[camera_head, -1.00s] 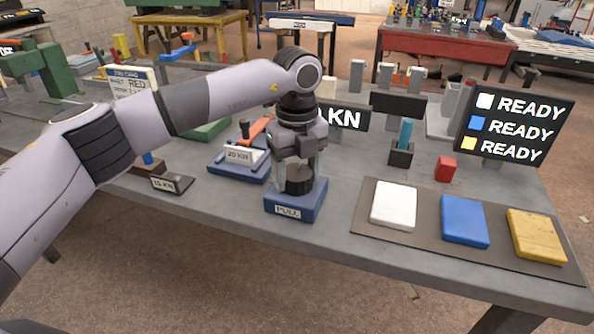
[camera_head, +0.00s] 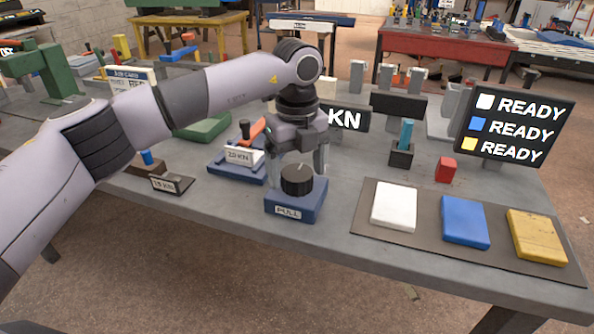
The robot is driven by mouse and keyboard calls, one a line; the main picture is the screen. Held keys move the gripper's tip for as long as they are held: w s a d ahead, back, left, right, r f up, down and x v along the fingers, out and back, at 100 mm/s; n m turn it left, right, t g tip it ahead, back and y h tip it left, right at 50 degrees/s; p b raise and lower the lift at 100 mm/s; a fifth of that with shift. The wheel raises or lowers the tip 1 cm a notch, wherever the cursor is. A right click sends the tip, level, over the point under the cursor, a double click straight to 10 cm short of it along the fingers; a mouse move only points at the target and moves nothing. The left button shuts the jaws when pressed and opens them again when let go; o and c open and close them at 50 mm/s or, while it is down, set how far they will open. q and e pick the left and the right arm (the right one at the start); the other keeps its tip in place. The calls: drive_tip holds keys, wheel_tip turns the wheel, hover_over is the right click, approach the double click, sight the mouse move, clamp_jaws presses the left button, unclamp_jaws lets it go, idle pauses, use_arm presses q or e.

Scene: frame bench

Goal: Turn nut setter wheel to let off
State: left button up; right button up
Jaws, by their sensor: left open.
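A black round wheel (camera_head: 297,181) sits on a blue base (camera_head: 313,203) with a label that reads PULL, near the front edge of the bench. A light pointer line seems to mark its top. I take it for the nut setter wheel. My right gripper is not in view.
A blue fixture labelled KN (camera_head: 228,168) and a small plate (camera_head: 171,184) stand left of the wheel. A dark mat (camera_head: 425,240) with white, blue and yellow pads lies right. A READY display (camera_head: 514,124), a red block (camera_head: 446,169) and a KN sign (camera_head: 350,118) stand behind.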

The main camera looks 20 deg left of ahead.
sight(297, 172)
use_arm(q)
wheel_tip(297, 172, up, 5)
drive_tip(key=shift+r, duration=0.55)
